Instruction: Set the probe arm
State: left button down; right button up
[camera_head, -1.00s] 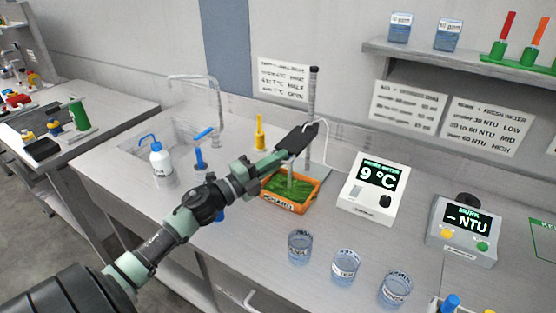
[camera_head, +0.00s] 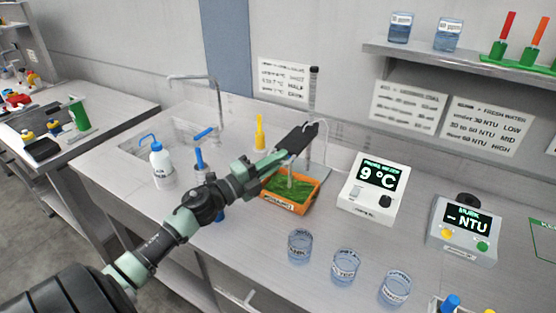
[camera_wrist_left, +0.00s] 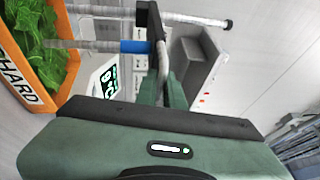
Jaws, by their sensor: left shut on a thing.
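The probe stand has a grey upright post (camera_head: 312,92) behind an orange crate (camera_head: 300,208) of green leaves (camera_head: 283,189). A thin grey probe (camera_head: 290,178) points down into the leaves in the head view. My left gripper (camera_head: 302,138) is above the crate beside the post, shut on the probe arm, which it mostly hides. In the left wrist view, the gripper (camera_wrist_left: 165,88) shows close to a bent metal rod (camera_wrist_left: 158,45) and the probe with a blue band (camera_wrist_left: 135,46). The probe meter (camera_head: 373,188) reads 9 °C. My right gripper is not in view.
Several glass beakers (camera_head: 345,265) stand at the front of the bench. A turbidity meter (camera_head: 463,230) is at the right, showing "- NTU".

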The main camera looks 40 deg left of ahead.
pick_arm(q)
notch_tip(320, 180, up, 10)
jog(key=p, duration=0.8)
jog(key=shift+a, duration=0.1)
jog(key=c, duration=1.5)
grip_release()
jog(key=shift+r, duration=0.1)
jog(key=shift+c, duration=0.2)
jog(key=shift+s+f, duration=0.1)
jog(key=shift+f, duration=0.15)
